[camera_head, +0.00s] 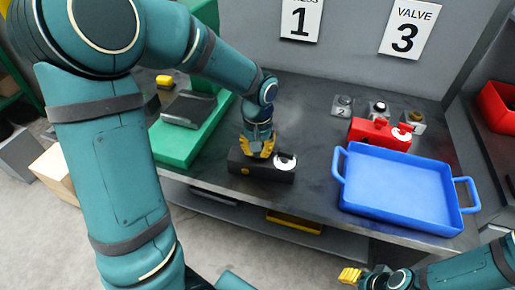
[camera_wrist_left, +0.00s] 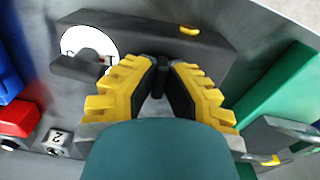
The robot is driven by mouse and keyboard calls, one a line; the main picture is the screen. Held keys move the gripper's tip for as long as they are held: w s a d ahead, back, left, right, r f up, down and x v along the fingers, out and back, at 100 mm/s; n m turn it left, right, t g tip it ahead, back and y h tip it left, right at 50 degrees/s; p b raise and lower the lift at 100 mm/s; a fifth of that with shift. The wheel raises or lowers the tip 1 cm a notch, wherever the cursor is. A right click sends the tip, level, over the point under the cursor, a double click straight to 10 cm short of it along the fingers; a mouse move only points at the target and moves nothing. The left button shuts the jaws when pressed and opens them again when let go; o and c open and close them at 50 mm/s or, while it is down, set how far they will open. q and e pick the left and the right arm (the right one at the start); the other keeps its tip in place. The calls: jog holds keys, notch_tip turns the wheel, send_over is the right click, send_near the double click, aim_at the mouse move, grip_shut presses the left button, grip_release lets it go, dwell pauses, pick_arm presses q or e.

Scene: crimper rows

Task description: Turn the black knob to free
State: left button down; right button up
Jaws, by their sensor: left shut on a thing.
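A black box (camera_head: 262,171) stands near the front edge of the bench. On its right end is a white dial (camera_head: 285,162); the wrist view shows this dial (camera_wrist_left: 90,40) with a black knob (camera_wrist_left: 82,68) on it, and its lettering is mostly hidden. My left gripper (camera_head: 259,152) comes down on the box beside the dial. In the wrist view its yellow fingers (camera_wrist_left: 160,75) are shut on a small black post (camera_wrist_left: 159,62) on the box, apart from the dial's knob. My right gripper (camera_head: 350,276) is low at the right, away from the box; its finger gap is unclear.
A blue tray (camera_head: 345,205) and a red block (camera_head: 372,133) with a white-faced dial stand to the right. Several small grey blocks (camera_head: 343,106) stand behind them. A green machine (camera_head: 176,144) is left of the box. Bare bench (camera_head: 315,140) lies between box and tray.

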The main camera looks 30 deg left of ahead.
pick_arm(q)
jog(key=shift+f, duration=0.1)
jog(key=c, duration=1)
grip_release()
notch_tip(320, 180, up, 12)
jog(key=shift+r, duration=0.1)
jog(key=shift+s, duration=0.1)
